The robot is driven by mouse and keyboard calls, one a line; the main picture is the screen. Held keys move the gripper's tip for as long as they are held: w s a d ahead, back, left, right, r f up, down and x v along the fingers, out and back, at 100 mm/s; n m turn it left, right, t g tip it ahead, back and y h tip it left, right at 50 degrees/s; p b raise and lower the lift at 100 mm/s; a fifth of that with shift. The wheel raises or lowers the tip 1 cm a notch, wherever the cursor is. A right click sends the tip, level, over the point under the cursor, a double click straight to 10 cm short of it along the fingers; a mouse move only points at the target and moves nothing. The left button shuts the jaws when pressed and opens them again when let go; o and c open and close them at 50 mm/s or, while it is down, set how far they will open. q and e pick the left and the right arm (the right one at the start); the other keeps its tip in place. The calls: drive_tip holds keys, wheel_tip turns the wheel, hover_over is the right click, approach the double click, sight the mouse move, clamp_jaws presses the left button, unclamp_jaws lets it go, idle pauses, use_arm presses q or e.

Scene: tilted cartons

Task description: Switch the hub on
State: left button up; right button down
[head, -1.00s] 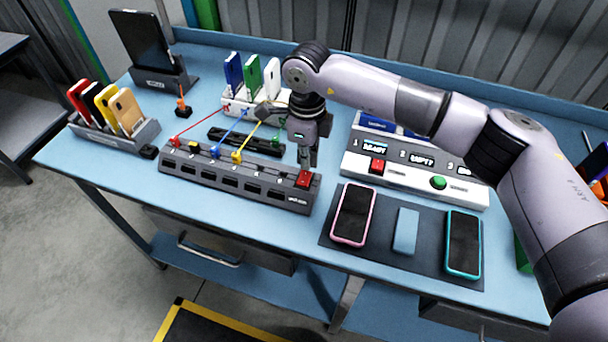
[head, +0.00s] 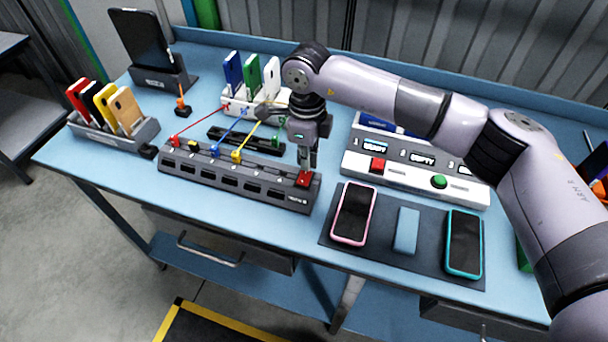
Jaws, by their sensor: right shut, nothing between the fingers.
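The hub (head: 235,184) is a long dark grey bar with a row of ports on the blue workbench. Red, blue and yellow cables are plugged into its top. A red switch (head: 304,179) sits at its right end. My right gripper (head: 306,168) points down with its fingers shut and empty, right at the red switch. The fingertips seem to be at or just above the switch; I cannot tell whether they touch it. No light on the hub is clear. My left gripper is out of view.
A white station (head: 415,175) with a red and a green button stands right of the hub. A dark mat (head: 385,259) with two phones and a blue pad lies in front. Phone holders (head: 115,138) stand at the left. A black strip (head: 245,140) lies behind the hub.

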sight(306, 172)
drive_tip(key=shift+f+b, duration=0.85)
drive_tip(key=shift+f, duration=0.15)
drive_tip(key=shift+r, duration=0.15)
drive_tip(key=shift+r+p, duration=1.3)
drive_tip(key=shift+r, duration=2.15)
drive_tip(key=shift+f, duration=0.1)
